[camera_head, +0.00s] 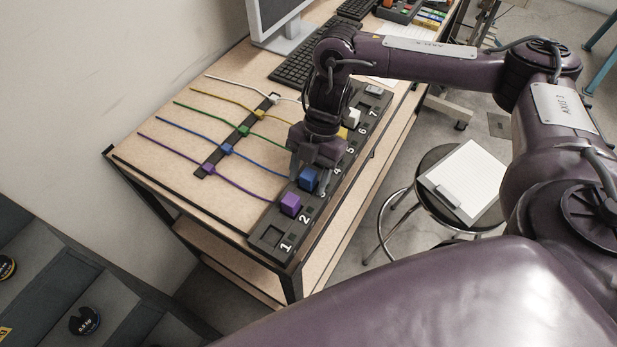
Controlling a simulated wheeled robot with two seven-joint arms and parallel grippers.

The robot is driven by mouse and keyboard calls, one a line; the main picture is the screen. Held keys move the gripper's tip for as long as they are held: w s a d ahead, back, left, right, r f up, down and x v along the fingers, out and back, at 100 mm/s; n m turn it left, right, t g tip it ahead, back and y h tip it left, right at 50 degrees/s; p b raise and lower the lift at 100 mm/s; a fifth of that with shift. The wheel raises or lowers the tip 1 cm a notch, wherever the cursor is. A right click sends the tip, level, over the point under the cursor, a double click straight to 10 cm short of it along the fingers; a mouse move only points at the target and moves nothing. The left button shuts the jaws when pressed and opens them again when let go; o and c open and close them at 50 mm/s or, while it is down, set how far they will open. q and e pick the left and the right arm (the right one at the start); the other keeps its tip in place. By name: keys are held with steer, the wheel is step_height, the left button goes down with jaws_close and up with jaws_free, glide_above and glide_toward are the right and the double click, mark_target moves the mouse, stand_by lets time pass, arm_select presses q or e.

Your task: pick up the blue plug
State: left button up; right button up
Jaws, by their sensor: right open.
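The blue plug (308,180) sits in the black numbered strip (262,243) on the table, near the number 3. A blue cable runs from it to the left through a clip. The purple plug (290,204) sits beside it, nearer the number 2. My right gripper (314,184) is open and points down at the blue plug, with a finger on either side of it in the picture. I cannot tell whether the fingers touch it. The gripper and wrist hide the green plug's place and part of the strip. My left gripper is not in view.
A yellow plug (342,133) and a white plug (353,117) stand farther along the strip. A monitor (275,22) and keyboard (296,66) are at the back. A stool (420,198) with a clipboard stands right of the table. The table's left part holds cables and a dark clip bar.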

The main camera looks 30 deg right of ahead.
steer(key=c, duration=1.1)
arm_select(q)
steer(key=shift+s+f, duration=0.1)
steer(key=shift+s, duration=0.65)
